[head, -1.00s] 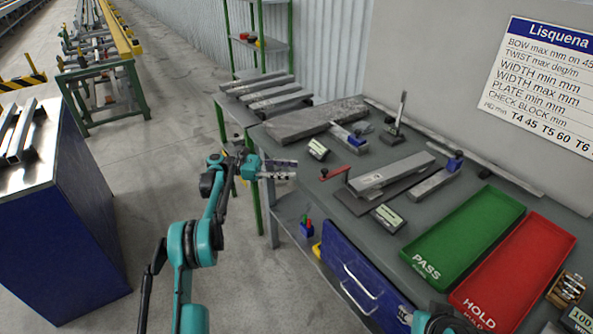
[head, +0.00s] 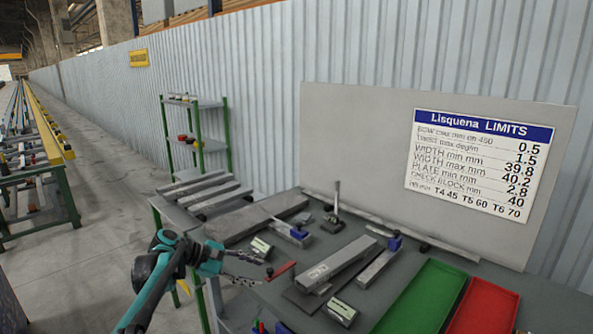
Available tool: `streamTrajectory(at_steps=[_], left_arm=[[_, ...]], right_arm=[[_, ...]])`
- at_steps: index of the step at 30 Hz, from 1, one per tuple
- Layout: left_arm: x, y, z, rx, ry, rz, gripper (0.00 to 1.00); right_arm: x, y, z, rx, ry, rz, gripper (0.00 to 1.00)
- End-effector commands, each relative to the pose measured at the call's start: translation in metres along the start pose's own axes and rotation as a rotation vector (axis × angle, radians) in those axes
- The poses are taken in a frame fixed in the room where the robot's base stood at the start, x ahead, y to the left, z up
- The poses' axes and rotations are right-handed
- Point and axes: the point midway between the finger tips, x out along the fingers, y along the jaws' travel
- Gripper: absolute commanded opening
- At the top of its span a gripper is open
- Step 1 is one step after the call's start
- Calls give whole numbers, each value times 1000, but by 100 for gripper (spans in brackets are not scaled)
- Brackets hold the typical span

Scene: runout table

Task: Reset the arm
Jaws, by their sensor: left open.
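My left arm comes in from the bottom left. Its gripper (head: 244,270) is open, with no object visible between its fingers, at the left front edge of the grey bench (head: 253,227). It looks close to a small red-handled tool (head: 283,270), but I cannot tell whether they touch. My right gripper is out of view.
The bench holds a wide grey plate (head: 257,217), a metal profile (head: 340,262), an upright stand (head: 335,207), a green tray (head: 425,297) and a red tray (head: 484,308). A limits board (head: 478,163) hangs behind.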

Motion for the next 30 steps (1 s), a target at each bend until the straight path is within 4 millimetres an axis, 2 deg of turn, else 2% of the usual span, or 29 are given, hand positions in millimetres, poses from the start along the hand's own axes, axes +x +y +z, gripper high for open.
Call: streamTrajectory(at_steps=[1,6,13,17,21,24,27,30], left_arm=[[-2,-15,16,65,53,-15,42],[-14,-68,45,311,242,-79,42],[-38,-158,66,677,476,-214,42],[-53,-211,68,898,594,-314,42],[-68,-266,60,1137,707,-436,42],[-76,-298,52,1285,771,-519,42],[-82,-320,44,1395,815,-586,42],[-85,-332,39,1463,841,-629,42]], right_arm=[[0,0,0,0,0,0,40],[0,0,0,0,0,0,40],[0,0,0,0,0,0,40],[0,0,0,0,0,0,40],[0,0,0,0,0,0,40],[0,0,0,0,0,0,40],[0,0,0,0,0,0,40],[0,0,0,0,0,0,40]])
